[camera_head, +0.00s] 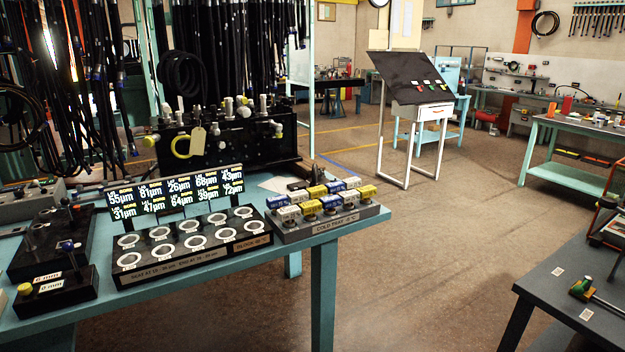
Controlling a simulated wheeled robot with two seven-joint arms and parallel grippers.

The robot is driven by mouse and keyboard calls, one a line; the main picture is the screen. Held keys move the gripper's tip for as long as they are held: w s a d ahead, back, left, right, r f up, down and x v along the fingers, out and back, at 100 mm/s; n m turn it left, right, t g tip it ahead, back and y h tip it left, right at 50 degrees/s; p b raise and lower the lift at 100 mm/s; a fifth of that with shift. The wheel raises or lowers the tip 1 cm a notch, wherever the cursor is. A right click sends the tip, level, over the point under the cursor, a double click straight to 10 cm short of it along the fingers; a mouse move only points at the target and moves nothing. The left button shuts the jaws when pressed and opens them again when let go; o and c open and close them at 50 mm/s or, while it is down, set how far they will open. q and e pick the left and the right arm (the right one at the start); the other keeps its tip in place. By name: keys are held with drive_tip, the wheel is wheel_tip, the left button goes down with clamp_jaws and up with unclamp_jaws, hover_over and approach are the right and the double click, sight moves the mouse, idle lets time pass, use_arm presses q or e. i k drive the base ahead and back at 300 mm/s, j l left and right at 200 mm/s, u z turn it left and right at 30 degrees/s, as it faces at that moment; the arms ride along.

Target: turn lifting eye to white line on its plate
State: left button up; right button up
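A yellow ring (181,149), which looks like a lifting eye, shows at the front of a black hydraulic block (240,150) behind the teal bench. A cream tag (198,140) hangs beside it and partly overlaps it. The ring is small here, and I cannot make out a plate or a white line, nor how the ring is turned against one. Neither of my grippers is in view.
The teal bench (322,270) holds a black ring rack (190,264), a labelled tray (330,226) of small boxes and black fixtures (55,285) at left. Hoses hang behind. A dark table (540,278) stands at right; the floor between is clear.

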sight(314, 182)
drive_tip(key=i+l, duration=0.3)
drive_tip(key=i, duration=0.2)
drive_tip(key=i+l, duration=0.3)
drive_tip(key=i, duration=0.15)
drive_tip(key=i+l, duration=0.3)
drive_tip(key=i, duration=0.2)
drive_tip(key=l+z, duration=0.05)
